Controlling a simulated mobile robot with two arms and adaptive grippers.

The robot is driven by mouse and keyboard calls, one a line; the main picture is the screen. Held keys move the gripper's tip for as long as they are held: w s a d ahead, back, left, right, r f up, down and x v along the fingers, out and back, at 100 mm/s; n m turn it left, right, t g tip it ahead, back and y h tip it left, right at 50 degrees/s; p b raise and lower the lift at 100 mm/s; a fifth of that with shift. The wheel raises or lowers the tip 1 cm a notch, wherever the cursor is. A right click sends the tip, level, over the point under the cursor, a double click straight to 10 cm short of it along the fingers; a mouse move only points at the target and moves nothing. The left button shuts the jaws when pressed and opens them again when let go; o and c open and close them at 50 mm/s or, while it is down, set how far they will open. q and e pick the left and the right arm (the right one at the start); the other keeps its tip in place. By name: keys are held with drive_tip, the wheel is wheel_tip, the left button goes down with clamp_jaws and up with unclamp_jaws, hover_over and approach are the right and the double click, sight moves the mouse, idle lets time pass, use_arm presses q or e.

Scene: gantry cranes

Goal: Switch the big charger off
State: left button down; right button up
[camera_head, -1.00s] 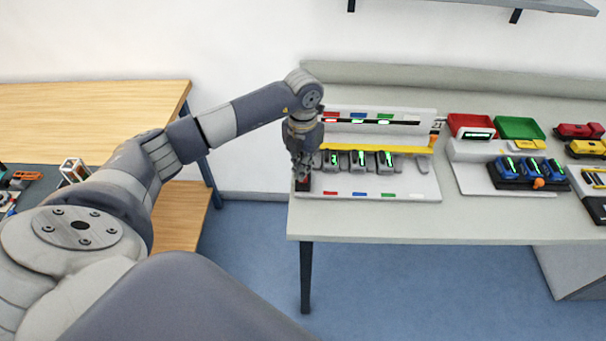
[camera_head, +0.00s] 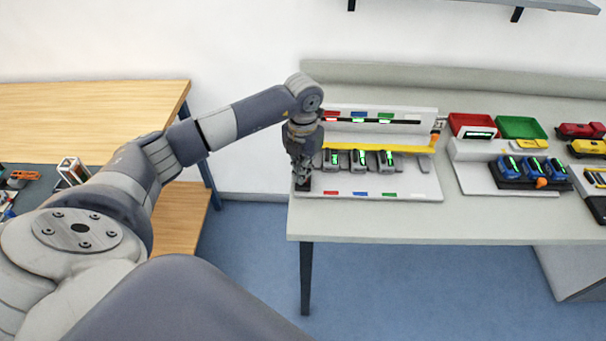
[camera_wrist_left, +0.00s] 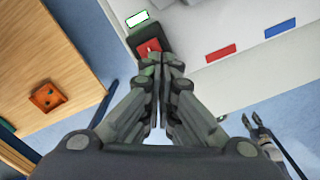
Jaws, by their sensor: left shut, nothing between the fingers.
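The big charger (camera_head: 418,188) is the long white station at the left end of the grey table, with several grey batteries (camera_head: 359,162) in it. Green lights show on the batteries. Its red rocker switch (camera_wrist_left: 149,47) sits in a dark housing at the charger's front left corner, beside a lit white label with a green edge (camera_wrist_left: 137,19). My left gripper (camera_head: 302,181) is shut and empty, pointing down at the switch. In the left wrist view its fingertips (camera_wrist_left: 161,66) lie at the switch's lower edge; I cannot tell whether they touch it.
A smaller charger (camera_head: 470,180) with blue batteries stands to the right, with red (camera_head: 472,121) and green (camera_head: 520,127) bins behind. A wooden table (camera_head: 90,110) is at left across a gap. A two-pronged grey part, perhaps my right gripper, shows in the wrist view (camera_wrist_left: 252,119).

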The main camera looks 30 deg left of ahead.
use_arm(q)
drive_tip(key=shift+s+f+b, duration=0.1)
drive_tip(key=shift+f+b, duration=0.2)
drive_tip(key=shift+f, duration=0.1)
drive_tip(key=shift+r, duration=0.15)
drive_tip(key=shift+r+p, duration=0.8)
drive_tip(key=shift+r, duration=0.1)
drive_tip(key=shift+r+p, duration=1.55)
drive_tip(key=shift+r, duration=0.95)
